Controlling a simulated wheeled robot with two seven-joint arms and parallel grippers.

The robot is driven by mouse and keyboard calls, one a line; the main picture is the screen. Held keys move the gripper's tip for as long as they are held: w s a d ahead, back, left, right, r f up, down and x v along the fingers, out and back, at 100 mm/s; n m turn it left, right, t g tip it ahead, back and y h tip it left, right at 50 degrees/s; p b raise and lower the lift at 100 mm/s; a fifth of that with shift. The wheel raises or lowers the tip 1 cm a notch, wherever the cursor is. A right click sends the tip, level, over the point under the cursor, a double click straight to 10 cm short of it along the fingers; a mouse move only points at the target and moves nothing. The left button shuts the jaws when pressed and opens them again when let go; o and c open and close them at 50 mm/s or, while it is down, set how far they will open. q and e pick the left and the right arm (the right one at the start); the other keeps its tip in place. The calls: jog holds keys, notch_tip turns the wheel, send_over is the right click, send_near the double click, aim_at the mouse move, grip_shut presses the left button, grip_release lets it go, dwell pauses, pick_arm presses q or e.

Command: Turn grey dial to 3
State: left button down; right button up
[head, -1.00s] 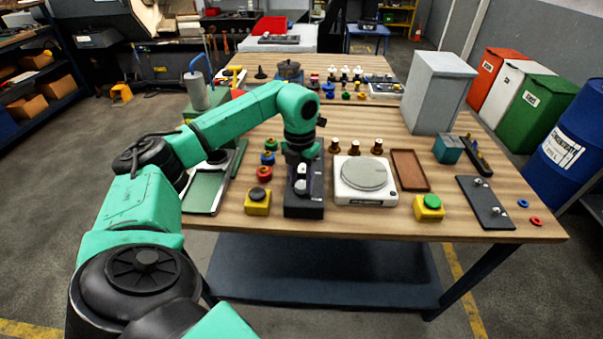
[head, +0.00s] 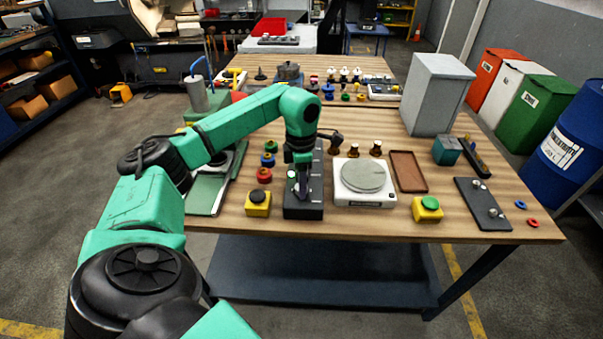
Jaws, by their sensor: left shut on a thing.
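A black control box (head: 304,211) stands near the front edge of the wooden table. My left gripper (head: 302,190) points down over the box, with its fingers low at the top face. It is shut on what appears to be the grey dial, which the fingers and wrist mostly hide. Small light parts show beside the fingers. I cannot read the dial's number or marks at this size. My right gripper is not in view.
A yellow box with a black button (head: 258,197) stands close left of the control box. A white scale (head: 364,190) stands close right. Beyond it are a brown tray (head: 408,171) and a yellow box with a green button (head: 427,204). Coloured rings lie at left.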

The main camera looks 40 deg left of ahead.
pick_arm(q)
jog(key=shift+w+r+m, duration=0.1)
jog(key=shift+r+m, duration=0.1)
jog(key=shift+m, duration=0.5)
jog(key=shift+a, duration=0.1)
jog(key=shift+c, duration=2.1)
grip_release()
jog(key=shift+f, duration=0.1)
